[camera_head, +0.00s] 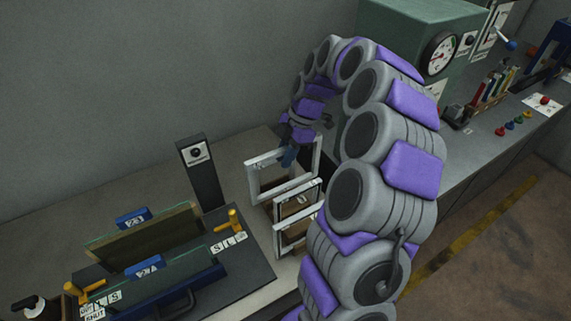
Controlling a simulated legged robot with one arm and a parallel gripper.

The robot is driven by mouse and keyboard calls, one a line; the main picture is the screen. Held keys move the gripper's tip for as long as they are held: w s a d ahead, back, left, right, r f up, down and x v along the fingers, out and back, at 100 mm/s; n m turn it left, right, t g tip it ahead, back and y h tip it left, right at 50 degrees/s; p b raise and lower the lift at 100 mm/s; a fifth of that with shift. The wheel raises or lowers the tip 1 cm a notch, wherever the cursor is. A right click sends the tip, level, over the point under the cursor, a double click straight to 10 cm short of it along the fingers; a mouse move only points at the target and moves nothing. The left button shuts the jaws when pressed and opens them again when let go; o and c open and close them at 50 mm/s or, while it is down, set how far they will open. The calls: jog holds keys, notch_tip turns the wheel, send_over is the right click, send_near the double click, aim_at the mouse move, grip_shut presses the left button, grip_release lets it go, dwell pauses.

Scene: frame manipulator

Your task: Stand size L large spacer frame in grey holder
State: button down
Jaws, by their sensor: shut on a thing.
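My gripper (289,157) is at the centre of the view, at the end of my grey and purple arm. It is shut on the top bar of a white rectangular spacer frame (253,183), the largest of those in view. The held frame is roughly upright, and its lower right part is hidden behind other frames. Two smaller white frames (278,240) stand upright in front of it, close together. I cannot make out the grey holder clearly; my arm covers part of that area. I cannot tell whether the held frame touches anything below.
At lower left is a dark fixture (255,268) with glass panes, yellow clamps and S and L labels. A black post (203,175) stands behind it. A green gauge box (405,20) is behind my arm. Coloured buttons and tools line the right bench.

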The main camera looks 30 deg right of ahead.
jog(key=shift+r, duration=0.3)
jog(key=shift+r+p, duration=1.55)
jog(key=shift+r, duration=3.45)
